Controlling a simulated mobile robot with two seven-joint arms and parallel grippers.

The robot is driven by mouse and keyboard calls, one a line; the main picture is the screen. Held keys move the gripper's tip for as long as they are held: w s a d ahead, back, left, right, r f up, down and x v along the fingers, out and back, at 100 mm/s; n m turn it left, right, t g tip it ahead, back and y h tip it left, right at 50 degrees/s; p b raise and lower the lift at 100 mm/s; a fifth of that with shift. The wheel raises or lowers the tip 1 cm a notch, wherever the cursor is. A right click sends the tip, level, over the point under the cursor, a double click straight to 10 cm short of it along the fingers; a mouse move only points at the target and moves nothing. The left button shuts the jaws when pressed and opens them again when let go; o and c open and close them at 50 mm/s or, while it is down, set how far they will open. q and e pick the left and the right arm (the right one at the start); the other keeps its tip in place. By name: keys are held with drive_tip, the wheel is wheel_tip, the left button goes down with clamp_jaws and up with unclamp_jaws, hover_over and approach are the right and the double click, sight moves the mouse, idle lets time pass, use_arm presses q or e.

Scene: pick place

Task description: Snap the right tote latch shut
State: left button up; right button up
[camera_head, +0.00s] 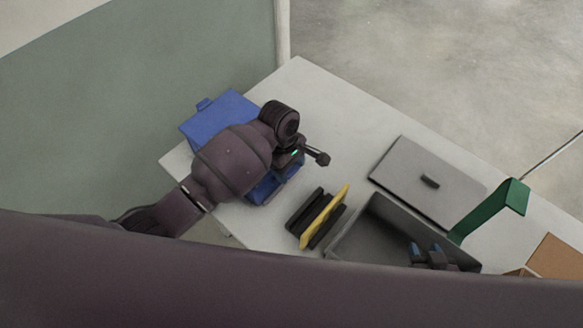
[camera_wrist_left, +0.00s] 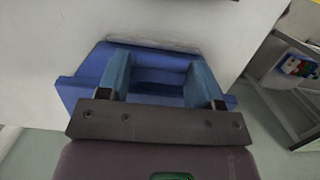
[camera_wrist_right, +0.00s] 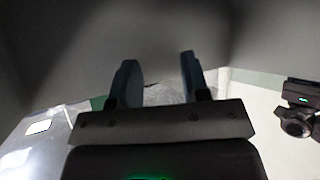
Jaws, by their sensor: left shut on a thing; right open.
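A blue tote (camera_head: 222,114) stands at the left end of the white table, largely hidden behind my left arm in the head view. The right latch cannot be made out. In the left wrist view my left gripper (camera_wrist_left: 163,75) is against the blue tote (camera_wrist_left: 150,92), its fingers closed on a blue part of it. My right gripper (camera_wrist_right: 160,75) is open and empty, with grey surfaces around it. In the head view it (camera_head: 428,250) is at the grey bin.
The grey bin (camera_head: 365,236) stands open, with a grey lid (camera_head: 412,174) flat behind it. Black and yellow upright pieces (camera_head: 325,218) stand between tote and bin. The table's middle back (camera_head: 325,105) is clear.

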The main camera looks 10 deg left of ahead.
use_arm(q)
drive_tip(key=shift+w+a+r+h, duration=0.1)
drive_tip(key=shift+w+a+h, duration=0.1)
drive_tip(key=shift+h, duration=0.2)
drive_tip(key=o, duration=0.8)
drive_tip(key=shift+s, duration=0.1)
drive_tip(key=v, duration=1.1)
